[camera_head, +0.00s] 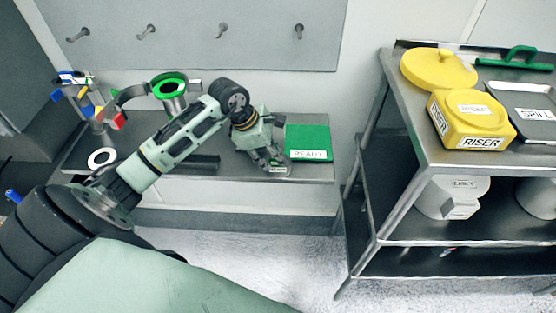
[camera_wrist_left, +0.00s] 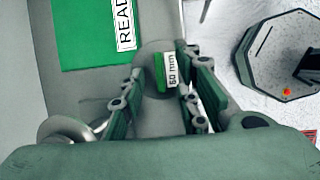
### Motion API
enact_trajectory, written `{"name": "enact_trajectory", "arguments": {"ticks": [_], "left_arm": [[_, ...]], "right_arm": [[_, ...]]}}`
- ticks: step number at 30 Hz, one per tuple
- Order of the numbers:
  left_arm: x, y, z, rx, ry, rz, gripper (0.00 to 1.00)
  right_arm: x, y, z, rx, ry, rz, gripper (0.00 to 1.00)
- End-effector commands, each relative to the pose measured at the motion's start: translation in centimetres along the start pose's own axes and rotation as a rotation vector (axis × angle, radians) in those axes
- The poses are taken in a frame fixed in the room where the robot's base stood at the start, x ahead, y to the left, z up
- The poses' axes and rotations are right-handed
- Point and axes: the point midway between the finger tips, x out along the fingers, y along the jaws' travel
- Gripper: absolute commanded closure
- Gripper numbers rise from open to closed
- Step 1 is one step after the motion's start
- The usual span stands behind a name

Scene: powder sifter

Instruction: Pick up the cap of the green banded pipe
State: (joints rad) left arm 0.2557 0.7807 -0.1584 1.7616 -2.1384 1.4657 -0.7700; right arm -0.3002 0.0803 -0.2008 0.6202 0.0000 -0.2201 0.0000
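A small grey round piece (camera_wrist_left: 152,52) with a green stripe and a "60 mm" label lies on the grey bench in the left wrist view; it looks like the cap of the green banded pipe. In the head view only a bit of it shows, with its label (camera_head: 278,169), at the bench's front edge. My left gripper (camera_head: 274,163) points down over it. In the left wrist view its fingers (camera_wrist_left: 160,70) are apart, one on each side of the piece. I cannot tell whether they touch it. My right gripper is not in view.
A green "READY" mat (camera_head: 308,138) lies right beside the gripper on the bench (camera_head: 228,162). A green-rimmed funnel (camera_head: 170,86), a white ring (camera_head: 102,158) and a holder with coloured items stand left.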

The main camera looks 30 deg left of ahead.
Motion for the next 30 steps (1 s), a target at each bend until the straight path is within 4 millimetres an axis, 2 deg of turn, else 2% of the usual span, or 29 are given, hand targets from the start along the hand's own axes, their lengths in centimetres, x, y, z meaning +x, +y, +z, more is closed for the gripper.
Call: {"name": "enact_trajectory", "arguments": {"ticks": [5, 12, 22, 30], "left_arm": [[1.6, 0.0, 0.1, -0.001, -0.001, 0.0, 0.7], [1.8, 0.1, -0.1, 0.0, 0.0, 0.001, 0.71], [1.8, 0.1, 0.0, 0.0, -0.001, 0.001, 1.0], [1.8, 0.1, 0.0, -0.001, -0.001, 0.002, 1.0]], "right_arm": [[-0.7, 0.0, -0.1, 0.0, 0.0, 0.0, 0.6], [-0.6, 0.0, -0.1, 0.0, 0.0, 0.0, 0.6], [-0.6, 0.0, -0.1, 0.001, 0.0, 0.0, 0.6], [-0.6, 0.0, -0.1, 0.001, 0.0, 0.0, 0.6]]}}
